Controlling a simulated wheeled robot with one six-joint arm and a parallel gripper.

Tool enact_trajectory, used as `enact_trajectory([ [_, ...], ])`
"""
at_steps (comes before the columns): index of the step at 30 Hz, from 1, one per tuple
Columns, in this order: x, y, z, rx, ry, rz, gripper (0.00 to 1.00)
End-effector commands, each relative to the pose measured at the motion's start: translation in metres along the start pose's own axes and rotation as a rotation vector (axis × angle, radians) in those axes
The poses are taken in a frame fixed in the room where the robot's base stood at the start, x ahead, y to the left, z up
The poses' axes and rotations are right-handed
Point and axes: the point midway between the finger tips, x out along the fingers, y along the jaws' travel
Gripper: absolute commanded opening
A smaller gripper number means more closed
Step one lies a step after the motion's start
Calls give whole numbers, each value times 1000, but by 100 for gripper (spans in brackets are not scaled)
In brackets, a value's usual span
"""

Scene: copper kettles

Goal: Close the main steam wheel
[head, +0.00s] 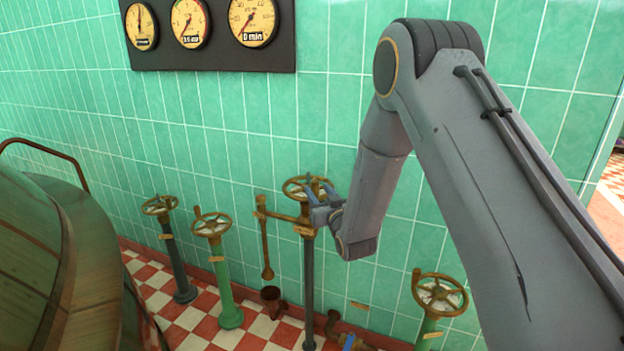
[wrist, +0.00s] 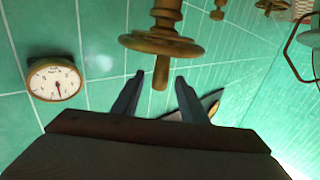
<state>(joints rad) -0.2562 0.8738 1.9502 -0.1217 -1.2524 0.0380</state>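Several brass handwheels stand along the tiled wall; their tags are too small to read, so I cannot tell which is the main steam wheel. My gripper (head: 318,207) is at the middle handwheel (head: 305,181), on a dark grey post (head: 308,280), and partly covers its right side. In the wrist view, a brass wheel (wrist: 145,43) shows nearly edge-on, with a short peg (wrist: 160,77) pointing toward my gripper (wrist: 158,83). The two fingers are apart, one on each side of the peg. No contact is visible.
Other handwheels are at left (head: 160,205), on a green post (head: 211,225), and at lower right (head: 440,293). A gauge panel (head: 215,58) is on the wall above. A small gauge (wrist: 54,79) shows in the wrist view.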

Motion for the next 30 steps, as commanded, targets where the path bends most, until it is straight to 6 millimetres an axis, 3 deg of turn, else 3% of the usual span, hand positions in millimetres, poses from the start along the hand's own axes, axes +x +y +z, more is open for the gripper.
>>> enact_trajectory([
  [15, 67, 0, -1, 0, 5, 0, 39],
  [27, 76, 0, -1, 0, 3, 0, 39],
  [30, 76, 0, -1, 0, 3, 0, 26],
])
